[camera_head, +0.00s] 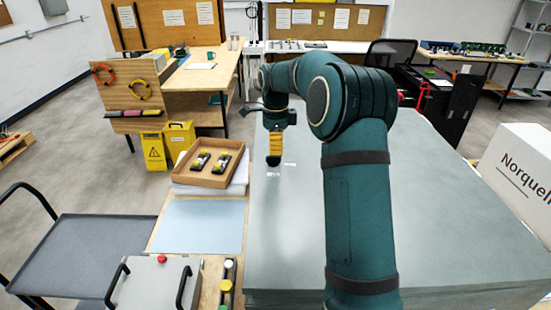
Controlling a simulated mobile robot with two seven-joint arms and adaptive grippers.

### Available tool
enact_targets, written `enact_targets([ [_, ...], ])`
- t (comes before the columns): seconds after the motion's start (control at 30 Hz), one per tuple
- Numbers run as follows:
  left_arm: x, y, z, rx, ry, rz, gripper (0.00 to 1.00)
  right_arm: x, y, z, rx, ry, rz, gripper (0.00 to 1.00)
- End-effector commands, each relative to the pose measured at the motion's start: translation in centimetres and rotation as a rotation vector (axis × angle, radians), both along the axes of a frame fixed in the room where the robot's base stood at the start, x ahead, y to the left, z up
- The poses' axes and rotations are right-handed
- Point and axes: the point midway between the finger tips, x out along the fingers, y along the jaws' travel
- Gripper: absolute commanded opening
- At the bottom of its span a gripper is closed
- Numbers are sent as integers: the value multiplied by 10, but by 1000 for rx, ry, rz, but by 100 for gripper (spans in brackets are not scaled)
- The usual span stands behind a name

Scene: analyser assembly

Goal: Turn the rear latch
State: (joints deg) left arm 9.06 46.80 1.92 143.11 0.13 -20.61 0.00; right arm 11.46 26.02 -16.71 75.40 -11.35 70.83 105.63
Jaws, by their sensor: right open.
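My right arm reaches forward over a large grey flat-topped body, whose bare top (440,200) fills the right half of the head view. My right gripper (274,160), with a yellow and black body, points down over the far left part of this top. It is open, with no object visible in it; its fingertips are small and seen almost edge-on. Small pale marks lie on the top beside and below the fingertips. I cannot make out the rear latch; whether the gripper touches anything is unclear. My left gripper is not in view.
Left of the grey body, a wooden tray (178,178) holds two dark devices. A blue mat (202,248) lies nearer, before a grey case (145,297) with black handles. A grey cart (75,250) stands left. A white Norquell box (520,165) stands right.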

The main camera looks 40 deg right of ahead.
Motion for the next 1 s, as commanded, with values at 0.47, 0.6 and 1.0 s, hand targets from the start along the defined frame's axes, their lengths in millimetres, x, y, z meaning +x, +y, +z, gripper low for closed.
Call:
enact_targets([
  [0.47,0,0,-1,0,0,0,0,0,0,-47,-1,-1,0,45],
  [0.6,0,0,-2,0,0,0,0,0,0,-47,-1,-1,0,45],
  [1.0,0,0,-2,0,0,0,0,0,0,-47,0,0,0,0],
])
